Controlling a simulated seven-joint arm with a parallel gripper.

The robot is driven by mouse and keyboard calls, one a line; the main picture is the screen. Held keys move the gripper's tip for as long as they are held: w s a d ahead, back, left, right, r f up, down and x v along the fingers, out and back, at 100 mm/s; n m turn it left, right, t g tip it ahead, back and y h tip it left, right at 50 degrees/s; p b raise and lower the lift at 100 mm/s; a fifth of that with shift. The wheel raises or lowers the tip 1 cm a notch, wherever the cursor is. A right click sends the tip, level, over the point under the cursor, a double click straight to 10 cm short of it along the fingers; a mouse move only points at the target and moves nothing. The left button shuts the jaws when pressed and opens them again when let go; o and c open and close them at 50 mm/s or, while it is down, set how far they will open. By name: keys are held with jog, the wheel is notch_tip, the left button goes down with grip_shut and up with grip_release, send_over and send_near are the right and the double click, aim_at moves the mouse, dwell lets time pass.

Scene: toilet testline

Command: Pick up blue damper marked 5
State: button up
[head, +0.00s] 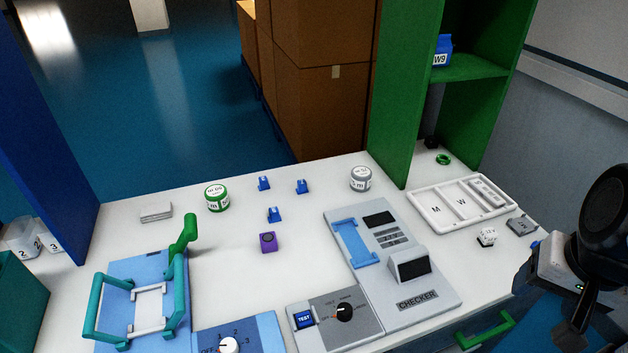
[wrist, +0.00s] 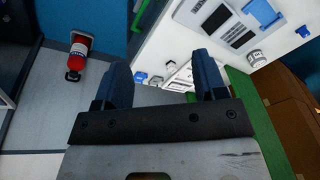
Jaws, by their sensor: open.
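Three small blue blocks that look like dampers stand on the white table in the head view: one at the back (head: 264,183), one to its right (head: 302,186) and one nearer (head: 274,215). Their markings are too small to read. Another small blue piece (head: 535,244) lies at the table's right edge, partly hidden by my arm. A blue piece also shows in the wrist view (wrist: 141,77), beyond the fingers. My gripper (wrist: 163,82) is open, with nothing between its two dark blue fingers. It is at the right of the table, away from the three blue blocks.
The grey checker panel (head: 408,282) lies right of the blocks. A purple block (head: 268,242), green-white jar (head: 217,197) and grey-white jar (head: 361,179) stand nearby. A white tray (head: 425,205) and green shelf (head: 395,120) are at right. A teal-handled fixture (head: 113,310) is front left.

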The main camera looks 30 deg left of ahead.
jog(key=w+a+f+m+g+y, duration=0.25)
jog(key=w+a, duration=0.35)
jog(key=a, duration=0.3)
jog(key=w+a+f+m+g+y, duration=0.1)
jog(key=w+a+f+y, duration=0.15)
jog(key=w+a, duration=0.55)
jog(key=w+a+f+m+g+y, duration=0.2)
jog(key=w+a+f, duration=0.25)
jog(key=a, duration=0.65)
jog(key=m+g+y, duration=0.2)
jog(key=m+y, duration=0.3)
jog(key=m, duration=0.2)
send_near(274, 215)
jog(key=shift+w+a+t, duration=0.1)
jog(key=shift+a+t, duration=0.15)
jog(key=shift+a, duration=0.65)
jog(key=shift+a+f, duration=0.45)
jog(key=shift+a, duration=0.05)
jog(key=shift+x, duration=1.25)
